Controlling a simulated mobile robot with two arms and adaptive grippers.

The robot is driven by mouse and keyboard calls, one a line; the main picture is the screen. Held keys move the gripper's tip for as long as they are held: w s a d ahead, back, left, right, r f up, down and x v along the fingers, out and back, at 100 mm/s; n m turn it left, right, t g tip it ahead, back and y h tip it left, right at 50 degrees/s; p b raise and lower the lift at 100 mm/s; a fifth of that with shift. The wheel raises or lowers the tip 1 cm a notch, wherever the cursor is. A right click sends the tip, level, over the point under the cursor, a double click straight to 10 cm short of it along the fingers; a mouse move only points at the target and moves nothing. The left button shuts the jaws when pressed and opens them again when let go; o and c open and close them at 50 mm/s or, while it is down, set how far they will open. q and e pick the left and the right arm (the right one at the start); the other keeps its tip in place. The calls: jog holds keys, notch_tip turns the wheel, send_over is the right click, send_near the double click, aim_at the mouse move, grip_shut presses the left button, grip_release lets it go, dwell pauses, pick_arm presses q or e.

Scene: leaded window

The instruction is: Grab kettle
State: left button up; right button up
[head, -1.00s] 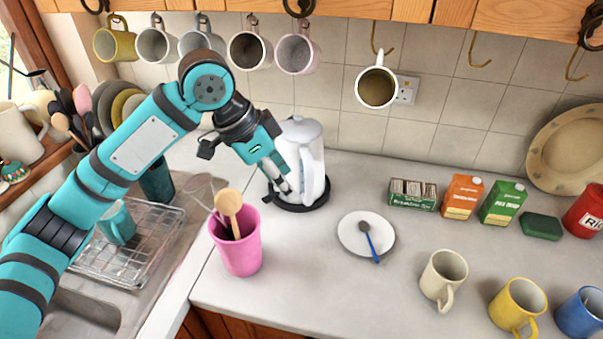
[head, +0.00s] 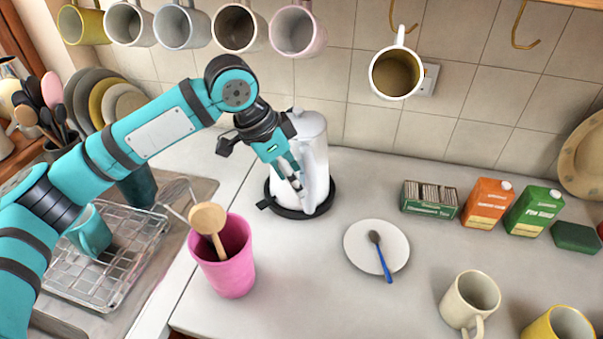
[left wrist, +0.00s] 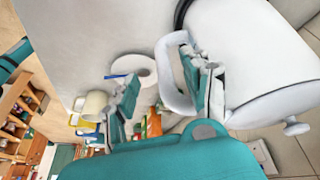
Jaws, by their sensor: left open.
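The white kettle (head: 316,150) stands upright on its dark round base (head: 322,206) on the counter, near the tiled wall. My left gripper (head: 290,178) is at the kettle's front side and hides part of its body and handle. In the left wrist view, the kettle's body (left wrist: 262,50) fills the upper right and its looped handle (left wrist: 167,72) lies between the two fingers of my open left gripper (left wrist: 160,92). One finger appears to reach into the gap between handle and body; the other is outside. I cannot tell whether either touches. My right gripper is not in view.
A pink pot (head: 226,262) with wooden utensils stands just in front of the kettle, below my left arm. Mugs hang above, including a pink one (head: 295,32). Counter between kettle and tea boxes is clear.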

aim_at(307, 210)
pick_arm(q)
jog(key=p+x, duration=0.1)
jog(key=x, duration=0.5)
jog(key=shift+w+d+f+p, duration=0.2)
jog(key=shift+w+f+p, duration=0.05)
jog(key=shift+f+p, duration=0.1)
jog(key=shift+d+f, duration=0.15)
jog(key=shift+f, duration=0.35)
grip_shut()
jog(key=shift+w+r, duration=0.15)
jog(key=shift+r, duration=0.1)
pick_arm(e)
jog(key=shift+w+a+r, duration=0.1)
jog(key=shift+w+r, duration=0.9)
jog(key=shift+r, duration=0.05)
